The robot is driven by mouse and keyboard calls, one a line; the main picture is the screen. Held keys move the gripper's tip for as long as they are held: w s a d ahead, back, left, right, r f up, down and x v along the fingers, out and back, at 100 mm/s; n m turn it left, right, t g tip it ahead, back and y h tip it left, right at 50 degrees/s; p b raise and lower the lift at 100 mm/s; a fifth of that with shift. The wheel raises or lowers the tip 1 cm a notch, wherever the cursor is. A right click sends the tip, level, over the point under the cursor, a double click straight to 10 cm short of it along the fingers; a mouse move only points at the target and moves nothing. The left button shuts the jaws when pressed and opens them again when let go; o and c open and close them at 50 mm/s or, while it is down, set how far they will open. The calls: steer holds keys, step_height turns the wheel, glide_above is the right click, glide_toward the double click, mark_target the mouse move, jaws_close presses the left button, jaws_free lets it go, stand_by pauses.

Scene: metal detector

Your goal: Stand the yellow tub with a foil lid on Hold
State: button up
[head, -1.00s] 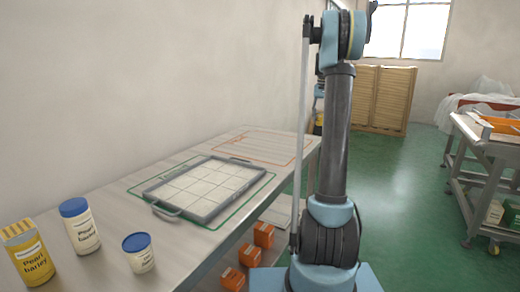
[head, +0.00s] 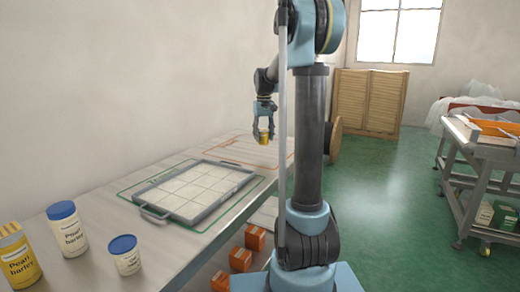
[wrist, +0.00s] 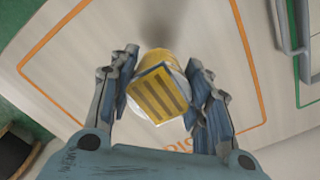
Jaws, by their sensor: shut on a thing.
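The yellow tub (head: 264,137) is between the fingers of my gripper (head: 264,114), which is shut on it. In the wrist view my gripper (wrist: 160,88) closes on the tub (wrist: 160,93) from both sides. A yellow panel with dark stripes and a pale, whitish rim face the wrist camera. The tub appears above the orange-outlined area (head: 236,147) at the far end of the table; the gap beneath is hard to judge. Orange lettering in that area (wrist: 185,147) is partly hidden by my gripper, and I cannot read a Hold label.
A grey tray with a white grid (head: 190,190) lies inside a green outline mid-table. Two blue-lidded tubs (head: 68,232) (head: 125,258) and a yellow pack (head: 18,258) stand at the near end. Orange boxes (head: 240,258) sit below the table.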

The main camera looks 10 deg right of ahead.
steer(key=shift+f, duration=2.7)
steer(key=o, duration=1.2)
steer(key=shift+f, duration=0.1)
